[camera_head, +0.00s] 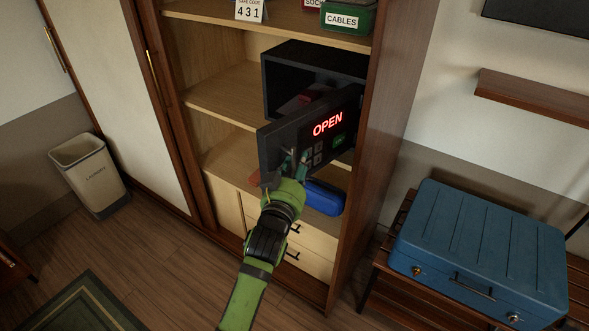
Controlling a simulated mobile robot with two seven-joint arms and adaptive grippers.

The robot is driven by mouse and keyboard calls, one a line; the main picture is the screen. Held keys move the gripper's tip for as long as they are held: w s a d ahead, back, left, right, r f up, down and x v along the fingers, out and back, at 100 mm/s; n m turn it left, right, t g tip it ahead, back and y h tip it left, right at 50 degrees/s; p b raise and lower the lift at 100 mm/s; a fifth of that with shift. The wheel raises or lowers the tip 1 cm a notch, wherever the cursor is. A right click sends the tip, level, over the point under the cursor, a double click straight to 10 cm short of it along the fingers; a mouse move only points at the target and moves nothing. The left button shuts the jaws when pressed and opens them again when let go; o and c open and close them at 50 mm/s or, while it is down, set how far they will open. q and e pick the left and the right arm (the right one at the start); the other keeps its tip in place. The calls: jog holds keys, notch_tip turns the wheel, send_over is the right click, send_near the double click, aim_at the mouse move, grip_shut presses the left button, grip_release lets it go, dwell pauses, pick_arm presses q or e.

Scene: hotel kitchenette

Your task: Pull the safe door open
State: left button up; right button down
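The dark safe (315,68) stands on a shelf inside the wooden wardrobe. Its door (270,143) is swung partly open towards me, and its panel shows "OPEN" in red letters. The upper part of the dark interior shows above the door, with a reddish item inside that is partly hidden. My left gripper (293,164) is at the lower left part of the door's front, beside the keypad (317,154). The fingers overlap the area where a handle might be, and whether they are closed on it cannot be told. My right gripper is not in view.
A blue rolled item (324,198) lies on the shelf below the door. Drawers (312,238) are underneath. A blue suitcase (480,245) rests on a wooden rack at the right. A laundry bin (90,175) stands at the left.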

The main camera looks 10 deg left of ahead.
pick_arm(q)
jog(key=s+a, duration=0.1)
jog(key=s, duration=1)
jog(key=shift+s+a+f, duration=0.2)
jog(key=shift+s+a, duration=0.1)
jog(key=shift+s, duration=0.1)
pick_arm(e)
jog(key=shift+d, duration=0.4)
pick_arm(q)
jog(key=shift+c, duration=0.4)
